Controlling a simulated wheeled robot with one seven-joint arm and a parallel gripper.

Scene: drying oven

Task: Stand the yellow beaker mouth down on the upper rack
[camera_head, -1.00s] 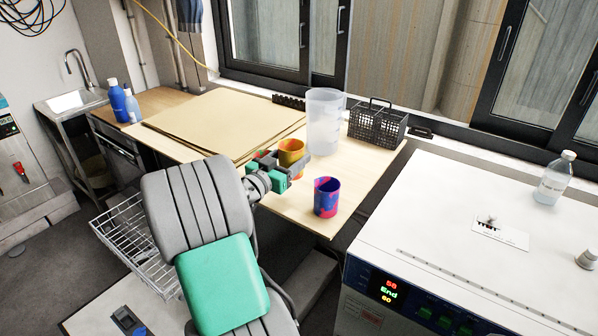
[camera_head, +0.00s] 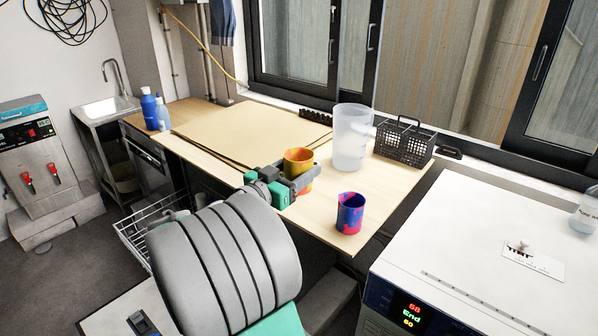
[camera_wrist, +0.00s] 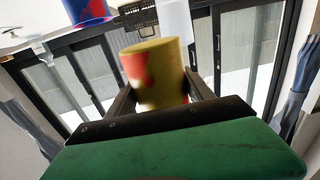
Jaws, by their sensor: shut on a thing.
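The yellow beaker (camera_head: 298,158), with orange and red patches, is held in my gripper (camera_head: 288,181) over the wooden table. Its open mouth faces up in the head view. In the wrist view the yellow beaker (camera_wrist: 155,75) sits between the two fingers of my gripper (camera_wrist: 158,95), which are shut on it. A wire rack (camera_head: 135,240) shows at lower left, partly hidden behind my arm. I cannot tell whether it is the upper rack.
A blue and red beaker (camera_head: 350,214) stands near the table's right corner. A clear pitcher (camera_head: 352,140) and a black basket (camera_head: 404,143) stand behind. Brown sheets (camera_head: 240,135) cover the table's left part. A white machine (camera_head: 470,250) with a lit display is at right.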

